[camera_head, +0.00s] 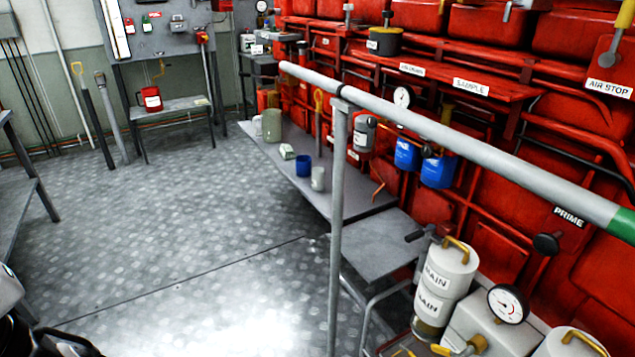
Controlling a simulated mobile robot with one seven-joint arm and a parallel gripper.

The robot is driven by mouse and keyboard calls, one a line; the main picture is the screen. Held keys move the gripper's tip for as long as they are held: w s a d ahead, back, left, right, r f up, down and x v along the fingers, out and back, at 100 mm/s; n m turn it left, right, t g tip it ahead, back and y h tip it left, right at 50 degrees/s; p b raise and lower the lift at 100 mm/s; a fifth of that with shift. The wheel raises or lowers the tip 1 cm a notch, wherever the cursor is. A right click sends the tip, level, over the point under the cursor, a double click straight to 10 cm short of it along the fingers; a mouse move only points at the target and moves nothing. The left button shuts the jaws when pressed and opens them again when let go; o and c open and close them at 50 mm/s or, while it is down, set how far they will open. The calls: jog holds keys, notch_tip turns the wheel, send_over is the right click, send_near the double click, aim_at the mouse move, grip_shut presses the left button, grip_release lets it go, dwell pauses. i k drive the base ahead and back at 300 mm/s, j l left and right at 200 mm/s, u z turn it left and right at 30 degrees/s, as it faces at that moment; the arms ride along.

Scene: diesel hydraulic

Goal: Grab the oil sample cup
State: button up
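A blue cup (303,166) and a pale grey-white cup (318,178) stand upright close together on a low grey bench (345,200) along the red machine. Neither has a readable label, so I cannot tell for sure which is the oil sample cup. A red shelf above and to the right carries a "SAMPLE" label (471,87). My gripper is not recognisable in the view. Dark and white parts at the lower left corner may be my own arm, but no fingertips show.
A grey handrail (450,150) with an upright post (336,230) crosses in front of the bench. A small white-green box (287,151) and a green-grey container (272,125) stand beside the cups. White canisters (445,280) and a gauge fill the lower right. The floor (180,220) left of the bench is clear.

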aim_at(318, 179)
jog(key=z, duration=0.5)
jog(key=i+j+z, duration=0.15)
jog(key=j+z, duration=0.25)
jog(key=i+j+z, duration=0.1)
jog(key=j+z, duration=0.75)
jog(key=j, duration=0.55)
jog(key=j+z, duration=0.15)
jog(key=j, duration=1.9)
jog(key=k+j, duration=0.1)
jog(key=j, duration=0.85)
jog(key=i+l, duration=0.3)
jog(key=i, duration=0.15)
